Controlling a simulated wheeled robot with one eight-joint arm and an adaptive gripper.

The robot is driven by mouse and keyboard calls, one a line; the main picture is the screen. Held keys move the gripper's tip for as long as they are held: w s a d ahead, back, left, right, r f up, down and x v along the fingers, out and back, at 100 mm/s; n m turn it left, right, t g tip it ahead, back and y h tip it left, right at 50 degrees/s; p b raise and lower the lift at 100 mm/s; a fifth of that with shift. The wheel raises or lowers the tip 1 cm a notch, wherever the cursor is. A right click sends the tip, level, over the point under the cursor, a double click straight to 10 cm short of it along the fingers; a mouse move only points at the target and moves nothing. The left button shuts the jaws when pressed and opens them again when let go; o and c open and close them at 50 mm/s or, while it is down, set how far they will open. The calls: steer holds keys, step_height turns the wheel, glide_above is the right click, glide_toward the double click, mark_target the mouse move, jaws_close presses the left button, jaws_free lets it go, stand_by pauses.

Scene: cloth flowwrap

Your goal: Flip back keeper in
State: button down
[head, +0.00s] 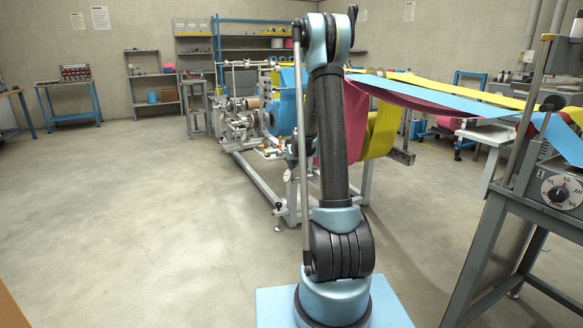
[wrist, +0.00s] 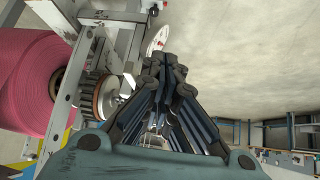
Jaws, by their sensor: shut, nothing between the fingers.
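My gripper (wrist: 162,72) is shut and empty in the wrist view, its fingers together and pointing toward the top of the picture. It is beside the grey machine frame (wrist: 122,45), with open floor to its right. In the head view my arm hides the gripper. The frame carries a toothed wheel or roller (wrist: 88,97) just left of my fingers. The back keeper cannot be made out for certain in either view. In the head view the cloth machine (head: 240,120) stands behind and left of my arm, its side lined with small metal parts.
A pink roll (wrist: 30,80) is at the far left of the wrist view. Blue (head: 465,100), yellow and pink cloth bands run right from the machine to a bench with a dial (head: 562,192). The floor (head: 130,220) at left is clear.

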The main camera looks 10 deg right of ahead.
steer(key=shift+w, duration=0.1)
steer(key=w, duration=0.2)
steer(key=w+a, duration=0.2)
steer(key=w, duration=0.1)
steer(key=shift+w, duration=0.3)
steer(key=s+f+v, duration=0.1)
steer(key=v, duration=1.2)
steer(key=shift+s+r, duration=0.15)
steer(key=shift+s, duration=0.1)
steer(key=shift+s+d, duration=0.1)
steer(key=shift+d, duration=0.05)
